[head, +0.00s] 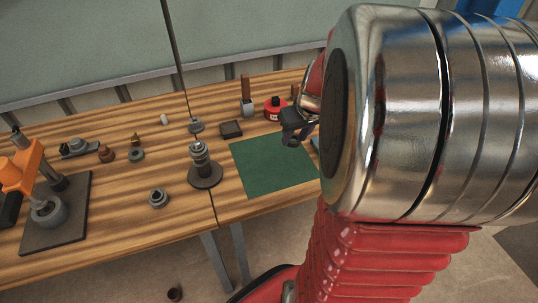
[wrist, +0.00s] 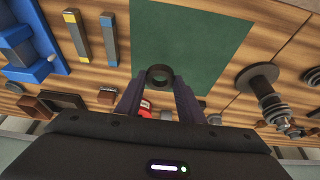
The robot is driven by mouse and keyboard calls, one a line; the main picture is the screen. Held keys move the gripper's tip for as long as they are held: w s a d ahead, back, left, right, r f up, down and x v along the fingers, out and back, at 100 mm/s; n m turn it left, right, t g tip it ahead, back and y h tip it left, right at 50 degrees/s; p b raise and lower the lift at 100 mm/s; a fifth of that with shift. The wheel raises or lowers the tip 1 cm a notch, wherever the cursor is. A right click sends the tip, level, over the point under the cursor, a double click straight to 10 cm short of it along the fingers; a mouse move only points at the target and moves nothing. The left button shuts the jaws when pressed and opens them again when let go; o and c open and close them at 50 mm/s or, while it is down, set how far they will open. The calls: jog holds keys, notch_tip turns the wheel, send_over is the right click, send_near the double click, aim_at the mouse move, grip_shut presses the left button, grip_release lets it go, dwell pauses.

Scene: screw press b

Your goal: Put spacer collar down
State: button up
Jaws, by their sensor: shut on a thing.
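In the head view my gripper (head: 293,135) shows at the far right corner of the green mat (head: 268,170), partly hidden by my arm. The mat also shows beyond the collar in the wrist view (wrist: 185,40). I cannot tell whether the collar touches the mat or hangs above it.
The mat is bare where visible. Left of it stands a stack of rings on a round-based post (head: 202,167). An orange press (head: 22,170) stands at the far left. A red tin (head: 273,108) and a dark box (head: 231,129) sit behind the mat.

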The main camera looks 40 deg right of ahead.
jog(key=shift+d+r, duration=0.1)
jog(key=shift+f, duration=3.15)
jog(key=shift+f, duration=1.85)
jog(key=o, duration=1.2)
jog(key=shift+f, duration=0.1)
jog(key=shift+c, duration=0.2)
jog(key=v, duration=1.2)
jog(key=shift+s, duration=0.15)
